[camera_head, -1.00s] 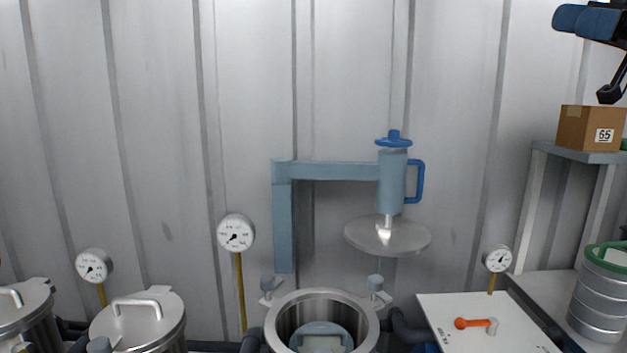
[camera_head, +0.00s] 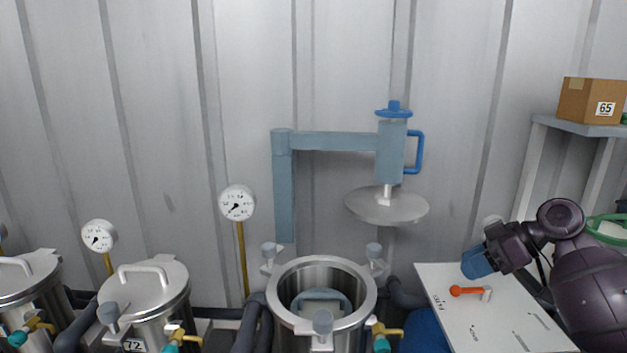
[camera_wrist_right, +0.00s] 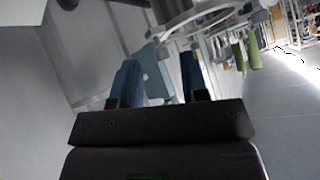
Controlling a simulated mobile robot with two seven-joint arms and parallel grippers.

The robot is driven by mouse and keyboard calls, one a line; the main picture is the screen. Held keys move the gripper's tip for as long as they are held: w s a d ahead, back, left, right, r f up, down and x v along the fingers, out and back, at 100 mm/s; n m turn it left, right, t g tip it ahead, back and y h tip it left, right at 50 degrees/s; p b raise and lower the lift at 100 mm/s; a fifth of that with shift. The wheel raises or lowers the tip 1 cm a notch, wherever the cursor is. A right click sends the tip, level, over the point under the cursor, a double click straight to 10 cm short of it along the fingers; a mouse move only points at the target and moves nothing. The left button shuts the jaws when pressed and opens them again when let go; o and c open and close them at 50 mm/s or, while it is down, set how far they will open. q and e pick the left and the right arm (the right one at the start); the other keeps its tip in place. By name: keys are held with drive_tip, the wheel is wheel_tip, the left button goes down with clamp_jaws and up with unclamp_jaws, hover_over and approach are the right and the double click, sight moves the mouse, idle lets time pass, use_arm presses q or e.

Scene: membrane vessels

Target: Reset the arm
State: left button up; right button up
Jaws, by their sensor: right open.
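My right gripper (camera_head: 480,262) is at the lower right of the head view, with blue fingers above the white panel. In the right wrist view its two blue fingers (camera_wrist_right: 160,82) stand apart with nothing between them. My right arm comes in from the right edge, folded in front of the shelf unit. My left gripper is not in view.
An open steel vessel (camera_head: 365,300) stands at centre, below a lid on a swing arm (camera_head: 340,141). The white panel (camera_head: 450,320) bears an orange-handled valve (camera_head: 468,291). A box marked 65 (camera_head: 590,100) sits on the shelf. A closed vessel (camera_head: 150,285) stands left.

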drive_tip(key=s+a+f+m+g+h, duration=0.1)
drive_tip(key=s+f+m+h, duration=0.15)
drive_tip(key=s+f, duration=0.85)
drive_tip(key=s+a+f+m+h, duration=0.1)
drive_tip(key=s+f+m+h, duration=0.15)
drive_tip(key=s+f, duration=0.9)
drive_tip(key=s+f+m+g+h, duration=0.1)
drive_tip(key=s+f+m+h, duration=0.15)
drive_tip(key=s, duration=0.95)
drive_tip(key=s+f+m+h, duration=0.1)
drive_tip(key=s+m+h, duration=0.2)
drive_tip(key=s, duration=0.9)
use_arm(q)
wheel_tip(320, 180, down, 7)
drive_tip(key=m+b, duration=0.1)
drive_tip(key=b, duration=0.9)
use_arm(e)
drive_tip(key=w+a+f+n+t+y, duration=0.1)
drive_tip(key=w+a+f+n+t, duration=0.1)
drive_tip(key=w+f+t, duration=0.85)
use_arm(q)
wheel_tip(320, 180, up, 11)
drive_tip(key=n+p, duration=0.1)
drive_tip(key=p, duration=1.3)
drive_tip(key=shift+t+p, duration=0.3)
drive_tip(key=shift+p, duration=0.05)
use_arm(e)
wheel_tip(320, 180, up, 8)
drive_tip(key=d+m, duration=0.1)
drive_tip(key=shift+r, duration=0.25)
